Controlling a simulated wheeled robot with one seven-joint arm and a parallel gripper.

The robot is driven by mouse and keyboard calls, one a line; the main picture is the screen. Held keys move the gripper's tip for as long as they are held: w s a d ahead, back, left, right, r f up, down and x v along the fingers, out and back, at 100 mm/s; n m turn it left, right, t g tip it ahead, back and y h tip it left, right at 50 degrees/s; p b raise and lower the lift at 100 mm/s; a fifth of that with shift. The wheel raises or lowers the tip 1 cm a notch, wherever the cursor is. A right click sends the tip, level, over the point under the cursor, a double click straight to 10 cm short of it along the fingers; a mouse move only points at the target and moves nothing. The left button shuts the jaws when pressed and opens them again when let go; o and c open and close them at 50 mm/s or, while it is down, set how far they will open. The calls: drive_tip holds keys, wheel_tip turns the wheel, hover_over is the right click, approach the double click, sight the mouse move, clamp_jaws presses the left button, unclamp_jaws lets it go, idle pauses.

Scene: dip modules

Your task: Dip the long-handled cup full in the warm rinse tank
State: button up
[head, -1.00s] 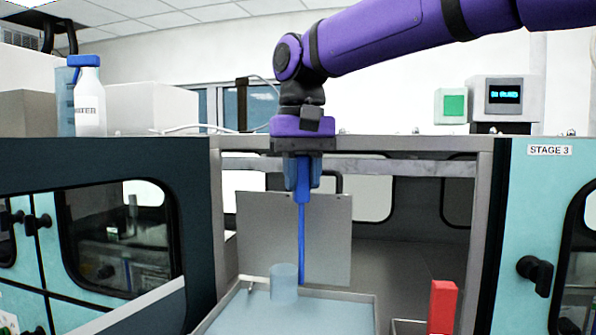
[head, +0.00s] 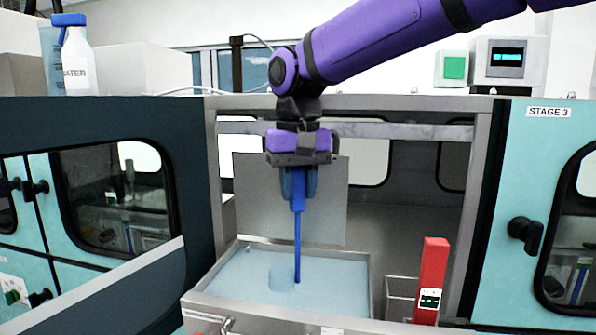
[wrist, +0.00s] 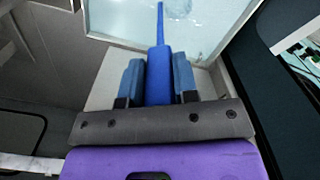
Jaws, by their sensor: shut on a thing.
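My gripper (head: 298,184) is shut on the blue handle (head: 297,225) of the long-handled cup, which points straight down. The pale translucent cup (head: 280,277) at its lower end is in the liquid of the rinse tank (head: 365,285), in the tank's left half. Only a faint outline of the cup shows, so its fill cannot be told. In the wrist view my gripper (wrist: 158,80) holds the blue handle (wrist: 160,60) between its two fingers, and the tank (wrist: 110,22) lies beyond.
A red block (head: 431,275) stands right of the tank, beside a small empty metal compartment (head: 402,296). A grey upright panel (head: 335,205) stands behind the tank. Side posts and a crossbar frame the opening. A water bottle (head: 76,60) stands at upper left.

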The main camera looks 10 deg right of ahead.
sight(298, 210)
drive_tip(key=shift+f, duration=2.75)
drive_tip(key=shift+r, duration=0.1)
